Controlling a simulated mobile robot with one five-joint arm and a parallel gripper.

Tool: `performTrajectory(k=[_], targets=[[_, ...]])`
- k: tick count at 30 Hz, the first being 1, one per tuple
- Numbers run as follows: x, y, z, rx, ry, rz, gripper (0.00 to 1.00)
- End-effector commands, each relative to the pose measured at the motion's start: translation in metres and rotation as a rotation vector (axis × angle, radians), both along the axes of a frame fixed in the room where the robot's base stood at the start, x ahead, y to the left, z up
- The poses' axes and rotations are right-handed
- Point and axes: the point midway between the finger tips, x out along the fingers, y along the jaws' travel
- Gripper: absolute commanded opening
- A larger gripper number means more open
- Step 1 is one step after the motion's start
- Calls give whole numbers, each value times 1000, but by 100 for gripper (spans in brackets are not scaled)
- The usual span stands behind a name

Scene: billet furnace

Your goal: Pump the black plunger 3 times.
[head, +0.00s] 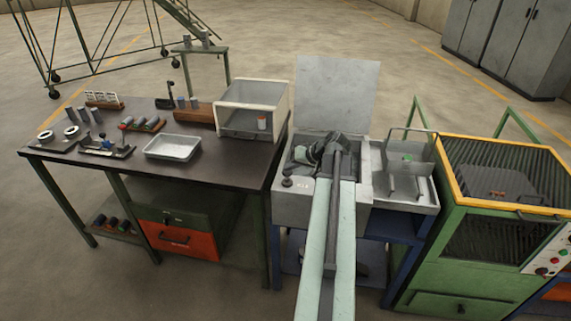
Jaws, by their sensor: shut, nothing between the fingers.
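A small black knob (287,182), which looks like the plunger, stands upright on the front left ledge of the grey open-lidded tank (312,205). Its fine detail is too small to make out. My arm reaches from the bottom over the tank. My gripper (303,156) is at its end, dark and small, over the tank's opening, behind and slightly right of the black knob and apart from it. It is shut and empty. My arm hides the middle of the tank and part of its front.
The tank's raised lid (335,92) stands behind my gripper. A metal tray unit (405,190) adjoins on the right, then a green cabinet with a yellow-framed grille (505,172). A dark workbench (215,160) on the left holds a white bin (252,93), a metal tray (172,148) and small parts.

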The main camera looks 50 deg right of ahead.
Motion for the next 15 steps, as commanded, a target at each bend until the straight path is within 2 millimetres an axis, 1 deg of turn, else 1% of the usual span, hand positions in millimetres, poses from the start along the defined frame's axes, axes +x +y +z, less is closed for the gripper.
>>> performTrajectory(k=[8,15], targets=[[0,0,-1,0,1,0,0],[2,-1,-11,0,1,0,0]])
